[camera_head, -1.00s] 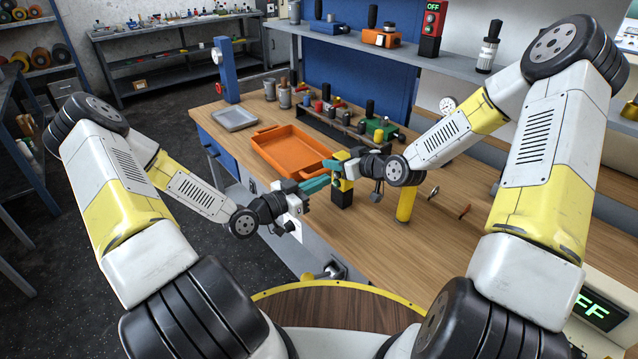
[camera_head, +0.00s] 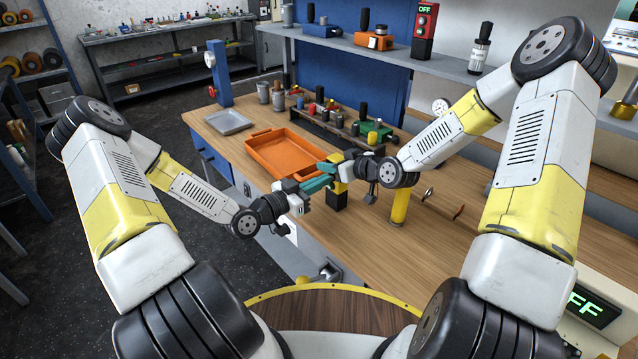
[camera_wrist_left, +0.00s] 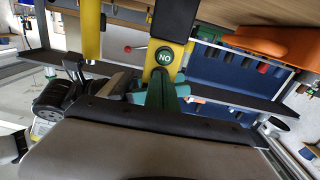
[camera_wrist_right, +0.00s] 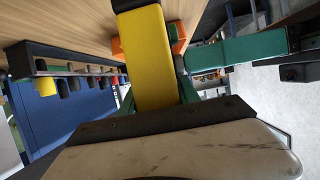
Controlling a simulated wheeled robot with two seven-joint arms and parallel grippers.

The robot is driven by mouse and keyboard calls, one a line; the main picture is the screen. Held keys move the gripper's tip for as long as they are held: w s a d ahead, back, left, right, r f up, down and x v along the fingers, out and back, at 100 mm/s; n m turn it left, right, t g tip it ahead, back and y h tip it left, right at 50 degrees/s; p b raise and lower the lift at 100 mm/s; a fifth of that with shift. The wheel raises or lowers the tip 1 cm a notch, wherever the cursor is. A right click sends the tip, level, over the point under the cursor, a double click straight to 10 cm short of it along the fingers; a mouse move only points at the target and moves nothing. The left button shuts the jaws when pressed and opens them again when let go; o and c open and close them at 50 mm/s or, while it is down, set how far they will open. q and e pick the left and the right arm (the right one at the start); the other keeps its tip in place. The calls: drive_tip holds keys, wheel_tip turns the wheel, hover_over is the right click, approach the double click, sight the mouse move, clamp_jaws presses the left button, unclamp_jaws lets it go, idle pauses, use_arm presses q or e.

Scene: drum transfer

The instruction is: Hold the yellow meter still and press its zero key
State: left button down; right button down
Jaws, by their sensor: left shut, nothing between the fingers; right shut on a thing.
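The yellow meter (camera_head: 339,187) has a dark foot and is upright near the bench's front edge. My right gripper (camera_head: 342,166) is shut on it; in the right wrist view its long yellow body (camera_wrist_right: 148,50) lies between the green fingers (camera_wrist_right: 155,98). In the left wrist view the meter bears a round dark key or badge (camera_wrist_left: 165,57) with light letters, "NO" as seen, perhaps upside down. My left gripper (camera_head: 325,178) is shut and empty, its green fingertips (camera_wrist_left: 165,88) at the meter's side, close to that round face. I cannot tell whether they touch.
An orange tray (camera_head: 286,152) lies behind the meter, with a grey tray (camera_head: 228,122) at its left. A rack (camera_head: 335,125) of small parts stands behind. A yellow post (camera_head: 400,207) stands right of the meter.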

use_arm(q)
drive_tip(key=shift+v, duration=2.9)
use_arm(e)
drive_tip(key=c, duration=0.8)
unclamp_jaws()
